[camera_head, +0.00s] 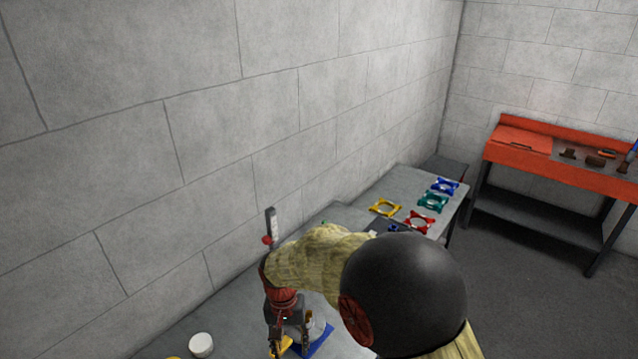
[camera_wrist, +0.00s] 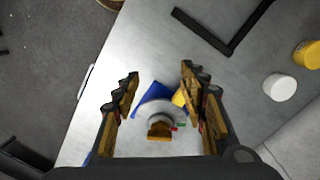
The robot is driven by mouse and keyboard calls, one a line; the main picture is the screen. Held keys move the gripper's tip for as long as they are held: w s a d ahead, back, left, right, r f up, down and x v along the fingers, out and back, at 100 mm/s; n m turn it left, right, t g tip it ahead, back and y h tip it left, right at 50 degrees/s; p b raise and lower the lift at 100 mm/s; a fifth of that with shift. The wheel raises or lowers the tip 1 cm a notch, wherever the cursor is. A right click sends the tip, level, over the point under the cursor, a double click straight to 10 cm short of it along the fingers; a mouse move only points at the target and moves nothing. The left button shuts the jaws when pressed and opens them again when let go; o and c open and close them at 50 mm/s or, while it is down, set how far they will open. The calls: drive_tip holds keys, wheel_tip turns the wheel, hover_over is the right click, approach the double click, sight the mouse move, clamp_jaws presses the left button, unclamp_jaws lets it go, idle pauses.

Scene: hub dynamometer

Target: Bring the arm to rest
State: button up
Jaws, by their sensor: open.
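My arm, with a black joint cover and pale yellow links, reaches over the grey table (camera_head: 240,325) in the head view. My gripper (camera_head: 290,342) points down at the table; its fingers are apart with nothing between the tips in the wrist view (camera_wrist: 160,76). Below it is a round grey-white part (camera_wrist: 158,112) with a blue piece (camera_wrist: 150,103) and a yellow piece (camera_wrist: 180,97) beside it. The blue piece also shows in the head view (camera_head: 320,341). The exact gap between fingers and these parts is hard to tell.
A white round container (camera_head: 202,345) and a yellow one (camera_wrist: 308,54) stand nearby. A black angled bar (camera_wrist: 222,47) lies on the table. A wall runs along the left. Coloured frames, including a red one (camera_head: 420,222), lie farther off. A red workbench (camera_head: 520,140) stands back right.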

drive_tip(key=s+d+r+t+b, duration=0.3)
drive_tip(key=s+d+r, duration=0.6)
drive_tip(key=d, duration=0.4)
drive_tip(key=s+d+r+t+b, duration=0.3)
drive_tip(key=s+d+r+b, duration=0.2)
drive_tip(key=d, duration=0.8)
drive_tip(key=shift+s+d+r+n+t+y, duration=0.2)
drive_tip(key=shift+s+r+n+t+y, duration=0.1)
drive_tip(key=shift+s+r, duration=1.85)
